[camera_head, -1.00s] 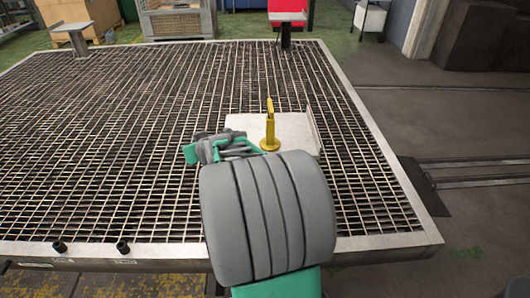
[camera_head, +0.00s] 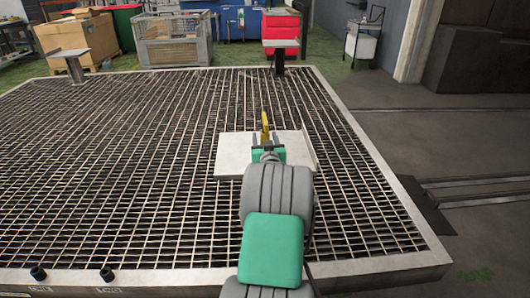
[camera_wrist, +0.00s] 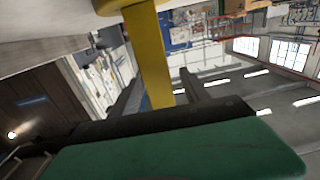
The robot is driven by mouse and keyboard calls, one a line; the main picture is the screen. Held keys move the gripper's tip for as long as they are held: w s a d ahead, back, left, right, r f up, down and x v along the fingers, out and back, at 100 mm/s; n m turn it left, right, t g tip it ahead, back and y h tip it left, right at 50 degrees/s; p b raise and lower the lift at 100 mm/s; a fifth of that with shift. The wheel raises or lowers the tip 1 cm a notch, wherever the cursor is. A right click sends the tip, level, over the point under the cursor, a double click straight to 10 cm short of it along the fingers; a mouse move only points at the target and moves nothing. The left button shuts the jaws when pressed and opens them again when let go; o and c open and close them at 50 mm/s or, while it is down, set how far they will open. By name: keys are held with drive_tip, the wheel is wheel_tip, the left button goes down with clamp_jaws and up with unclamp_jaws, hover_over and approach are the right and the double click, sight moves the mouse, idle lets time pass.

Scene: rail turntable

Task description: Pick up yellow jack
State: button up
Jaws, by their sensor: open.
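The yellow jack (camera_head: 264,122) stands upright on a pale flat plate (camera_head: 232,155) on the grated table. Its lower part is hidden behind my gripper (camera_head: 265,140) in the head view. My gripper is open, with one finger on each side of the jack in that view. In the wrist view, the jack (camera_wrist: 150,55) is a tall yellow bar running from the top edge down between the two dark fingers of my gripper (camera_wrist: 158,82). I cannot tell whether either finger touches it.
The metal grating table (camera_head: 130,140) is mostly clear. The plate has a raised edge on its right. A post with a flat top (camera_head: 280,58) stands at the far edge, and another (camera_head: 70,62) at the far left. Two small dark knobs (camera_head: 72,273) sit at the near edge.

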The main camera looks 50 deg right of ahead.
clamp_jaws()
idle(0.5)
idle(0.8)
drive_tip(key=shift+r, duration=0.2)
